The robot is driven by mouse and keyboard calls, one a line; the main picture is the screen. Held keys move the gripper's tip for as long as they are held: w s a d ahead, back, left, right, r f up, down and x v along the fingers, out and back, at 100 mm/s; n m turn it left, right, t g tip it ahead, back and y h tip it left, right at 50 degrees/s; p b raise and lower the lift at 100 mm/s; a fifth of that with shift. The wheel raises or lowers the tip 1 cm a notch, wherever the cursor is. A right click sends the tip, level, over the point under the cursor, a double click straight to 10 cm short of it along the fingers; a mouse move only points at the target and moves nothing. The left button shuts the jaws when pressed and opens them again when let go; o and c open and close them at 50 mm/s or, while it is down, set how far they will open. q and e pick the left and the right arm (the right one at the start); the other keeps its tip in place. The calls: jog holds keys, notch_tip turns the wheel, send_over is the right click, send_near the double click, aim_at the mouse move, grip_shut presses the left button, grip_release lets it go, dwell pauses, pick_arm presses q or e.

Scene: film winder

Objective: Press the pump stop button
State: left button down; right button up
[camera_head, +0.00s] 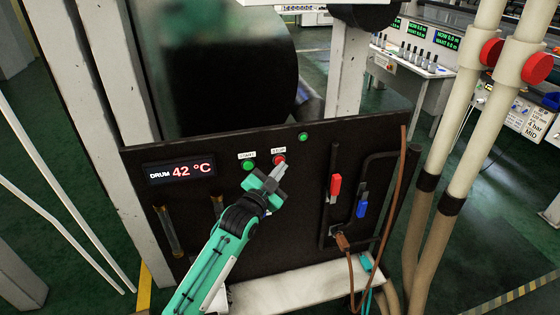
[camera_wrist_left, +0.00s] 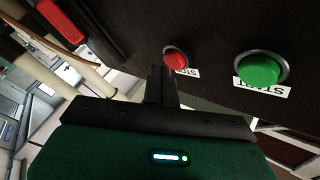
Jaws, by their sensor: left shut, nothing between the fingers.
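The red stop button (camera_head: 279,159) sits on the black panel (camera_head: 300,215), under a white STOP label. It also shows in the left wrist view (camera_wrist_left: 176,58), just beyond the fingertips. The green start button (camera_head: 249,164) is to its left, under a START label; in the left wrist view it is the larger green button (camera_wrist_left: 260,70) at the right. My left gripper (camera_head: 280,170) is shut and empty, its tips just below the red button in the head view. Whether the tips touch the button cannot be told. My right gripper is not in view.
A drum display (camera_head: 181,171) reads 42 °C at the panel's left. A red-handled valve (camera_head: 335,186) and a blue-handled valve (camera_head: 362,206) stand out at the right, near a brown hose (camera_head: 389,200). A small green lamp (camera_head: 303,137) is at the top edge.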

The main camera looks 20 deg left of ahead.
pick_arm(q)
jog(key=shift+s+d, duration=0.2)
jog(key=shift+s, duration=0.15)
jog(key=shift+s+d+p, duration=0.5)
jog(key=shift+s+d, duration=0.2)
jog(key=shift+s, duration=0.35)
jog(key=shift+s+d+p, duration=0.5)
jog(key=shift+s+d, duration=0.2)
jog(key=shift+s, duration=0.3)
